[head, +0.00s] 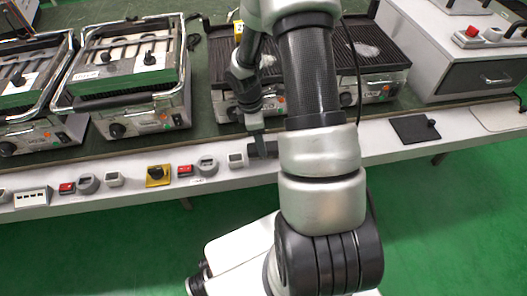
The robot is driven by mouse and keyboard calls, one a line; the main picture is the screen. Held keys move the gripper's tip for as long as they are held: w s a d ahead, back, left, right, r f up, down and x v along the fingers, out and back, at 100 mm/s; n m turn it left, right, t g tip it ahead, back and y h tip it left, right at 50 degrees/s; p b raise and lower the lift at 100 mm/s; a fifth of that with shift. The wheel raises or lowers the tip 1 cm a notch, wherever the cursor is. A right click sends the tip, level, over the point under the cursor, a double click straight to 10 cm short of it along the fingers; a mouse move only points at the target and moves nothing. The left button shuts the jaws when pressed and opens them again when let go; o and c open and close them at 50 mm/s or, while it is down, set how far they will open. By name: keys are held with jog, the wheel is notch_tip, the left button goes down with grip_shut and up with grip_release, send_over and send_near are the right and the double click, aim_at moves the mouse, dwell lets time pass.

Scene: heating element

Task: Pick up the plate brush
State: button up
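My gripper (257,135) reaches down past the front of the grills, over the pale front ledge of the bench. A small dark block (264,150) lies on the ledge right at its fingertips, partly behind my arm. I cannot tell whether it is the plate brush, or whether the fingers touch or hold it. The finger gap is too small to read. A flat black plate with a small upright knob (415,127) lies on the ledge to the right, clear of my gripper.
Contact grills (125,75) stand at the left, and a ribbed double grill (385,75) stands behind my arm. A grey drawer unit (480,78) is at the right. Green floor lies in front.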

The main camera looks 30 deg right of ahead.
jog(key=f, duration=0.2)
jog(key=f+b, duration=0.1)
jog(key=shift+s+d+f, duration=0.25)
jog(key=shift+d+f, duration=0.05)
jog(key=shift+r, duration=0.1)
jog(key=c, duration=1.2)
notch_tip(320, 180, up, 10)
jog(key=p, duration=0.3)
